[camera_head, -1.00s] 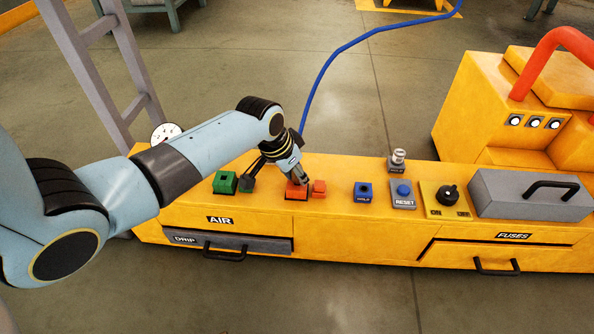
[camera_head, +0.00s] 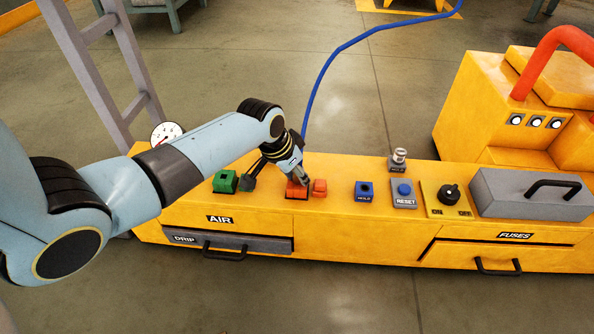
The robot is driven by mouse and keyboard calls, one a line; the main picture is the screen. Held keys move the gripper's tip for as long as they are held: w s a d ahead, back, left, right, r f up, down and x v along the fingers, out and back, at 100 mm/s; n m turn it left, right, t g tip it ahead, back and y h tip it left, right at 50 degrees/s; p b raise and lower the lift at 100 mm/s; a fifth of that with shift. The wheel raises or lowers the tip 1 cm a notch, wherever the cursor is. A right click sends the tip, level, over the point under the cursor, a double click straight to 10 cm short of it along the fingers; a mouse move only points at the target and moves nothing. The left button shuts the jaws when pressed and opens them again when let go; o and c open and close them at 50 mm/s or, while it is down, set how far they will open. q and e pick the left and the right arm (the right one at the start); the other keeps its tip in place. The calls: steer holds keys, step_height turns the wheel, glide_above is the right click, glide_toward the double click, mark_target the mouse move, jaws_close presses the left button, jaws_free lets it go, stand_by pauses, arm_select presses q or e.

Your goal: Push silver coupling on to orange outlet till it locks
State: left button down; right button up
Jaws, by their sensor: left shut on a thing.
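The orange outlet (camera_head: 296,193) stands on the top of the yellow bench, with a second orange block (camera_head: 320,187) just to its right. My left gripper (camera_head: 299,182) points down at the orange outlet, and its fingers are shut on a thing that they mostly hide. The silver coupling cannot be made out apart from the fingers, so I cannot tell how it sits on the outlet. The blue hose (camera_head: 325,68) runs from the back floor down to behind my left gripper. My right gripper is not in view.
A green block (camera_head: 225,181) stands left of my gripper. A round gauge (camera_head: 166,134) is at the left.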

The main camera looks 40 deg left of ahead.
mark_target(294, 182)
arm_select(q)
steer(key=shift+s+d+f, duration=0.3)
steer(key=shift+s+f, duration=0.25)
steer(key=shift+f, duration=0.3)
steer(key=shift+w+f, duration=0.15)
steer(key=shift+f, duration=0.05)
steer(key=shift+a+f, duration=0.2)
steer(key=shift+f, duration=0.15)
stand_by(0.4)
steer(key=c, duration=1)
jaws_free()
steer(key=o, duration=0.6)
steer(key=shift+a, duration=0.1)
steer(key=shift+o, duration=0.2)
steer(key=shift+w+r, duration=0.1)
steer(key=shift+r, duration=0.05)
steer(key=shift+w+r, duration=0.1)
steer(key=shift+r, duration=0.1)
